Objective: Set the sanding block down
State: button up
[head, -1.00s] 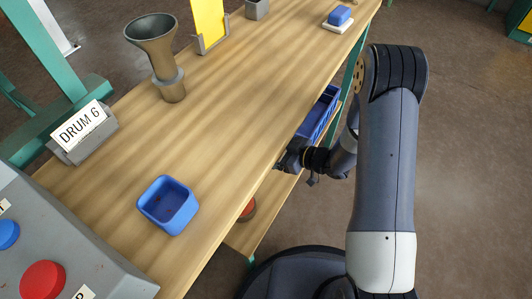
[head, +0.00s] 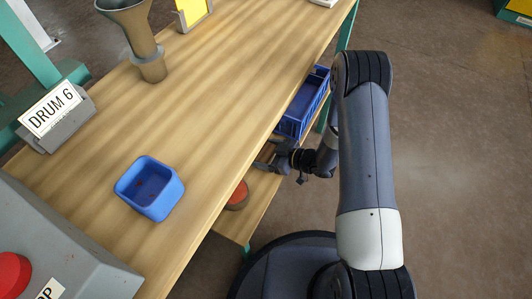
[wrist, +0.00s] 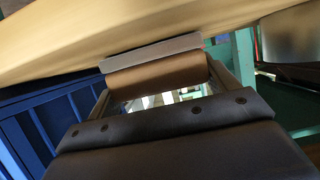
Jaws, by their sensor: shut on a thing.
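The sanding block (wrist: 155,75) shows in the wrist view as a brown block with a pale grey strip along its far edge. It sits between the fingers of my gripper (head: 267,160), which is shut on it. In the head view my gripper is beside the bench's front edge, above the lower shelf (head: 240,225), near the blue crate. The block is too small or hidden to make out there. Whether it touches any surface cannot be told.
The wooden bench top (head: 215,120) is close by in the wrist view. A blue crate (head: 291,125) and a red round thing (head: 238,195) are on the lower shelf. A blue bin (head: 165,204), funnel (head: 140,35) and DRUM 6 sign (head: 50,110) stand on the bench, with bare wood between.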

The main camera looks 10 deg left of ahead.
jog(key=shift+f, duration=0.15)
jog(key=o, duration=1)
jog(key=shift+r, duration=0.2)
jog(key=shift+d+r, duration=0.2)
jog(key=shift+d, duration=0.15)
jog(key=p+v, duration=0.3)
jog(key=v, duration=0.8)
jog(key=shift+s+d, duration=0.1)
